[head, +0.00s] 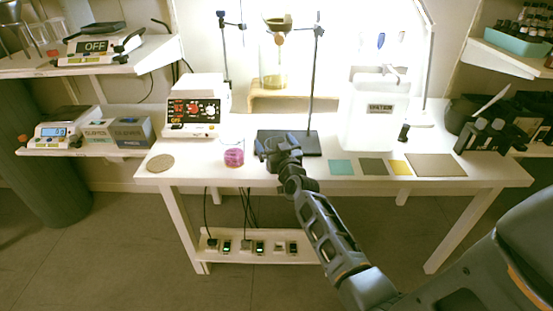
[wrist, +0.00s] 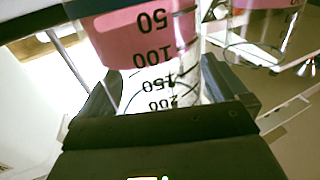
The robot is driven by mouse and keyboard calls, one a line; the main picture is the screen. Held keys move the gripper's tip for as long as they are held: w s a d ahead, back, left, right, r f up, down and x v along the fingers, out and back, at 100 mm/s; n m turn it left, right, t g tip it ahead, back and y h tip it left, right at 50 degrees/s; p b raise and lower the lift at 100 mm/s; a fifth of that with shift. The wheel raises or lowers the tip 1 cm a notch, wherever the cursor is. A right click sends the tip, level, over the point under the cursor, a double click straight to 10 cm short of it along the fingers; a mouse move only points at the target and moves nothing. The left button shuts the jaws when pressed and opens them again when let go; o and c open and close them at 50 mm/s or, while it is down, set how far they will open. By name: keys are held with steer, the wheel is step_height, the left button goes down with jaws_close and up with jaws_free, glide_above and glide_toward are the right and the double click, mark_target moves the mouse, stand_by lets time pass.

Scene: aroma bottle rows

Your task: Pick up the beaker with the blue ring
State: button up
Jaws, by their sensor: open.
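A beaker with pink liquid (head: 234,157) stands on the white table in the head view, just left of my gripper (head: 268,148). In the wrist view a clear graduated beaker (wrist: 150,50) with pink contents and inverted black numbers fills the upper middle, between the two dark fingers of my gripper (wrist: 162,88). The fingers are open on either side of it. A second clear vessel with pink contents (wrist: 262,22) shows at the upper right there. I cannot make out a blue ring clearly on either one. My gripper hides part of the table behind it in the head view.
A dark stand base (head: 310,146) with an upright rod is just behind my gripper. A white-and-black control box (head: 195,108) stands left, a white container (head: 372,118) right. A round tan pad (head: 160,163) and flat coloured squares (head: 372,167) lie along the front.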

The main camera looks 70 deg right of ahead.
steer(key=shift+d, duration=0.1)
steer(key=shift+c, duration=0.2)
steer(key=c, duration=1.2)
steer(key=shift+o, duration=0.2)
steer(key=shift+r, duration=0.1)
